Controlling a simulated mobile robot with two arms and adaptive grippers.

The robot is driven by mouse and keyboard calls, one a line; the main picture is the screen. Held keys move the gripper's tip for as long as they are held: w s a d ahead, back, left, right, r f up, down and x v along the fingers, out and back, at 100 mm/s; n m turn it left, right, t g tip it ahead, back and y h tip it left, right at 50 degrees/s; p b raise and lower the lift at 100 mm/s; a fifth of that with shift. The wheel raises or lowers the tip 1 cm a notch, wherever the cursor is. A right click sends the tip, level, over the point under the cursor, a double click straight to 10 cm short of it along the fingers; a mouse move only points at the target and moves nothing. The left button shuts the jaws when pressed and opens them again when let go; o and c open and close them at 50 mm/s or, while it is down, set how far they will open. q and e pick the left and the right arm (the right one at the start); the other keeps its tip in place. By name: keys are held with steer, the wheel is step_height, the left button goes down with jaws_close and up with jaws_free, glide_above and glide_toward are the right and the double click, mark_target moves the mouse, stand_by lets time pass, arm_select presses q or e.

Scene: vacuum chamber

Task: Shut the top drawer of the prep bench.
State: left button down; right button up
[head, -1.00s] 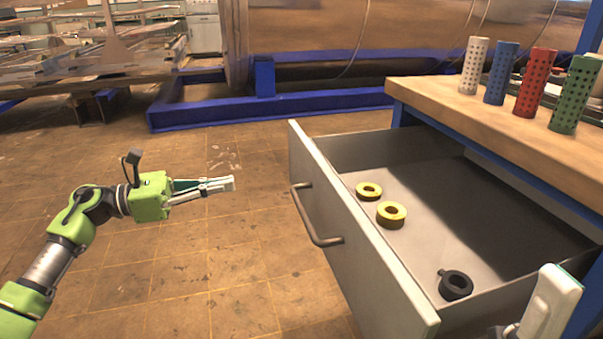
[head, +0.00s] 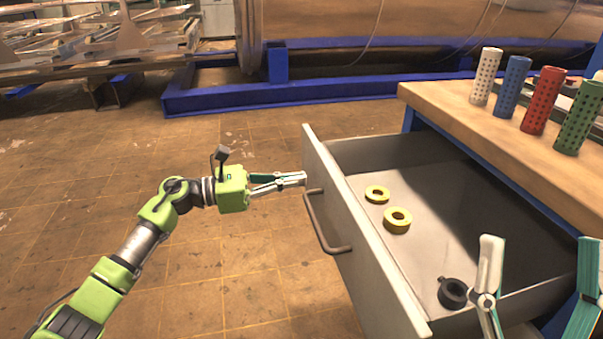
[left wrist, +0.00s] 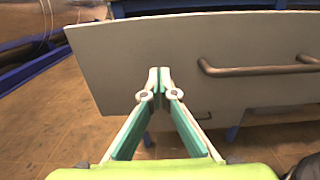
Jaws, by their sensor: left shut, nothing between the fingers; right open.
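The top drawer (head: 362,245) of the prep bench (head: 440,95) stands pulled far out, its grey front facing left. Its bar handle (head: 322,226) is on that front, and the handle also shows in the left wrist view (left wrist: 255,70). My left gripper (head: 304,177) is shut and empty, its tips at or very near the drawer front, beside the handle's far end. In the left wrist view its tips (left wrist: 159,72) point at the bare front panel (left wrist: 110,60), left of the handle; contact cannot be told. My right gripper (head: 535,265) is open near the drawer's near side wall.
In the drawer lie two yellow rings (head: 397,220) and a black clamp-like ring (head: 453,292). Several perforated cylinders, including a red one (head: 542,101), stand on the wooden bench top. A blue frame (head: 330,97) lies beyond. The floor left of the drawer is clear.

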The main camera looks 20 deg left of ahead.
arm_select(q)
steer(key=shift+x, duration=0.85)
arm_select(e)
steer(key=shift+w+a+f+g+h, duration=0.15)
steer(key=shift+w+f+g+h, duration=0.15)
steer(key=shift+w+f+g, duration=0.4)
steer(key=shift+w+a+f+g+h, duration=0.1)
steer(key=shift+w+f+g+h, duration=0.3)
steer(key=shift+w, duration=0.5)
arm_select(q)
steer(key=shift+w+d, duration=0.1)
arm_select(e)
steer(key=shift+f+y, duration=0.1)
steer(key=shift+y, duration=0.3)
